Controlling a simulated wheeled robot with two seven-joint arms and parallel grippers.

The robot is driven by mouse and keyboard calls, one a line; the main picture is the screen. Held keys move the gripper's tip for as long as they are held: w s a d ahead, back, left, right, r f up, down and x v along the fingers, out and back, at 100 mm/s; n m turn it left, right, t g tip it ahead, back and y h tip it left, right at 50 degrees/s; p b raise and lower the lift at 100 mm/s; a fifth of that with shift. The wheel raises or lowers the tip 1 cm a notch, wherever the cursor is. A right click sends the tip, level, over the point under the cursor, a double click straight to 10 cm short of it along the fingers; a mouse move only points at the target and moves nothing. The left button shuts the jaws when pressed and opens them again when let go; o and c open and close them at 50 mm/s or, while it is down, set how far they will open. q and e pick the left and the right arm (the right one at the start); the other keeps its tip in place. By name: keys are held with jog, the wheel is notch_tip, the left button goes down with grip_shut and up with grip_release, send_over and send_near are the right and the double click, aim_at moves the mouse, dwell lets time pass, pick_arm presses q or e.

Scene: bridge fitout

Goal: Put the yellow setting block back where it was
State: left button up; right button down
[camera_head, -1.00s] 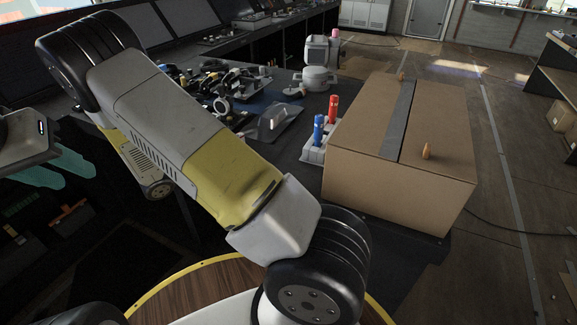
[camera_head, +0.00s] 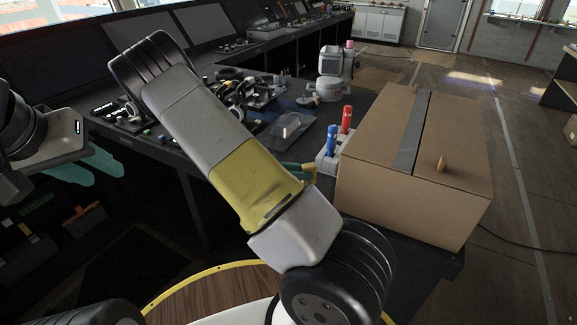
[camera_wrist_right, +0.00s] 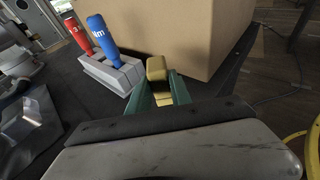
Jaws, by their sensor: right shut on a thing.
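The yellow setting block (camera_wrist_right: 156,70) is between the green fingers of my right gripper (camera_wrist_right: 158,92) in the right wrist view. That gripper is shut on it. In the head view my right gripper (camera_head: 300,170) shows only its teal fingertips past the yellow forearm, beside the torque-driver holder, and I cannot make out the block there. My left gripper (camera_head: 98,168) hangs at the left, its two teal fingers apart and empty, away from the bench things.
A cardboard box (camera_head: 385,190) stands right of the grey holder (camera_head: 327,162) with a red and a blue tool (camera_head: 331,139).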

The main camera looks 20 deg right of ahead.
jog(key=shift+s+d+f, duration=0.1)
jog(key=shift+s+d, duration=0.05)
jog(key=shift+d, duration=0.55)
jog(key=shift+f, duration=1.7)
jog(key=shift+f, duration=0.15)
jog(key=c, duration=1.2)
grip_release()
jog(key=shift+o, duration=0.2)
